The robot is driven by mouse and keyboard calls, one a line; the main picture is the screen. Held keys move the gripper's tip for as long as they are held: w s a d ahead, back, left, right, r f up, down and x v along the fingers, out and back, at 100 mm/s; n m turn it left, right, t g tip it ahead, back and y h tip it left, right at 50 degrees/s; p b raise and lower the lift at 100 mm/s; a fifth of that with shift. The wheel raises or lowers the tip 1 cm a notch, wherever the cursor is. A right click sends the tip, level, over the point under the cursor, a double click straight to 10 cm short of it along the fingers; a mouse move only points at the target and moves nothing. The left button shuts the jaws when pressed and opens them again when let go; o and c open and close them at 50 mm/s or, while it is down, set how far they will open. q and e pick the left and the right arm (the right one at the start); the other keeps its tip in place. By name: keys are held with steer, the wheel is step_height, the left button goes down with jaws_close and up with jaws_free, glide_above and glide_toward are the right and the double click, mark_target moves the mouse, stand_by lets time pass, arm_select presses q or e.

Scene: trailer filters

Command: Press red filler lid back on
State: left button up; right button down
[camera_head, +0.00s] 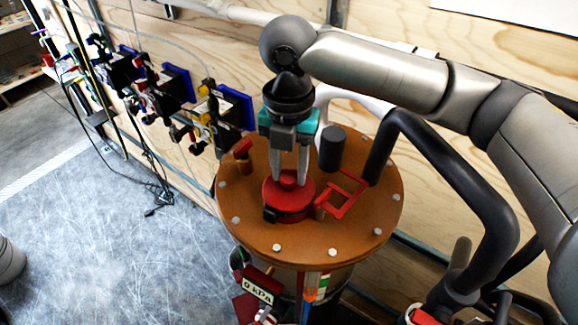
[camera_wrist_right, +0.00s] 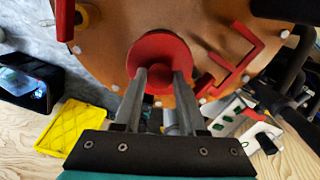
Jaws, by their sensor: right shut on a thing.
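The red filler lid (camera_head: 289,193) is a round disc with a small raised knob, at the middle of the orange-brown tank top (camera_head: 250,222). It also shows in the right wrist view (camera_wrist_right: 160,44). My right gripper (camera_head: 290,178) points down from above, its two fingers shut on the lid's knob. The lid sits on or just over the filler opening; whether it is fully seated I cannot tell. A red open frame-shaped bracket (camera_head: 343,196) stands right beside the lid. My left gripper is not in view.
A dark cylinder (camera_head: 333,148) and a thick black hose (camera_head: 440,165) rise from the tank top behind and right. A small red-topped valve (camera_head: 243,152) stands at left. A gauge tag (camera_head: 258,290) hangs below. Blue-backed filter units line the wooden wall.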

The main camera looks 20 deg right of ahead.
steer(key=shift+f, duration=0.15)
stand_by(0.4)
steer(key=shift+c, duration=1.9)
jaws_free()
steer(key=shift+o, duration=0.2)
steer(key=o, duration=0.3)
steer(key=shift+o, duration=0.2)
steer(key=shift+r, duration=3.55)
